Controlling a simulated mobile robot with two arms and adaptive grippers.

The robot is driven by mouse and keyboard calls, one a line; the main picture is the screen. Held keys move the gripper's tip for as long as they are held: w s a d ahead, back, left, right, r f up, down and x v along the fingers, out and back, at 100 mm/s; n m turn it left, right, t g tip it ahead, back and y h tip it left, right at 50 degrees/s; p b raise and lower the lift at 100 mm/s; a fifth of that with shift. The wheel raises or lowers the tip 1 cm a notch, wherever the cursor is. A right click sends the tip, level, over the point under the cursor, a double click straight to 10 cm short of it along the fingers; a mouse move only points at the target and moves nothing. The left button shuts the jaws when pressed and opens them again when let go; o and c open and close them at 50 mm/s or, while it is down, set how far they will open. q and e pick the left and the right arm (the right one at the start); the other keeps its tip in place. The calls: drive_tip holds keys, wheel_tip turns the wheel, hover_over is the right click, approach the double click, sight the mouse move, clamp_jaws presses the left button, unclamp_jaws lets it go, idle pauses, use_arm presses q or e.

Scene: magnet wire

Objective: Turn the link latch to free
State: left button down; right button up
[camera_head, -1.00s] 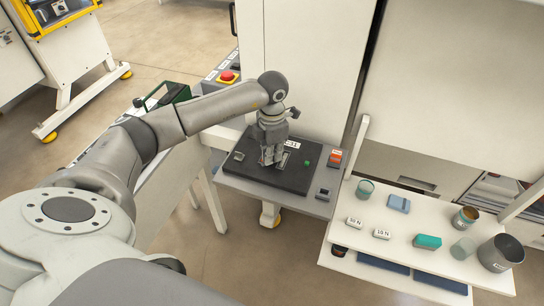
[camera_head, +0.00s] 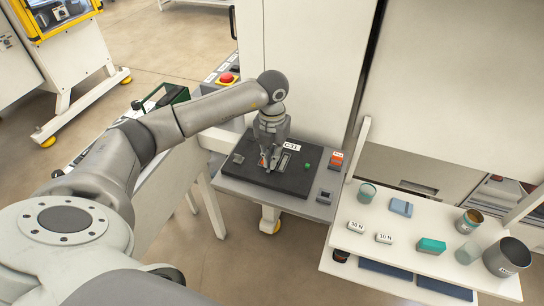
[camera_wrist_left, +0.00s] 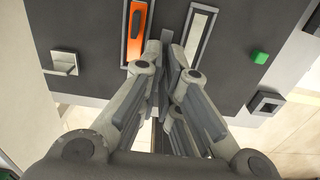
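The dark panel (camera_head: 297,183) lies on a grey stand by the white cabinet. In the left wrist view, an orange lever (camera_wrist_left: 137,33) sits in a pale frame, with a silver slotted plate (camera_wrist_left: 197,34) beside it. I cannot tell for sure which part is the link latch. My left gripper (camera_head: 268,165) points down at the panel. In the wrist view, its fingertips (camera_wrist_left: 166,48) come together between the lever and the plate, close to the lever's lower end. I see nothing held between them; contact with the lever is unclear. My right gripper is not in view.
A green button (camera_head: 307,166) and a small grey block (camera_head: 238,158) are on the panel. An orange-topped switch (camera_head: 336,160) stands at its right. A white shelf (camera_head: 345,262) with cups and blocks is further right. A red emergency button (camera_head: 227,78) is behind my arm.

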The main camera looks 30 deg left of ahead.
use_arm(q)
drive_tip(key=shift+w+r, duration=0.1)
drive_tip(key=shift+r, duration=0.05)
idle(0.4)
drive_tip(key=c, duration=1.9)
unclamp_jaws()
drive_tip(key=shift+c, duration=0.2)
wheel_tip(320, 180, up, 12)
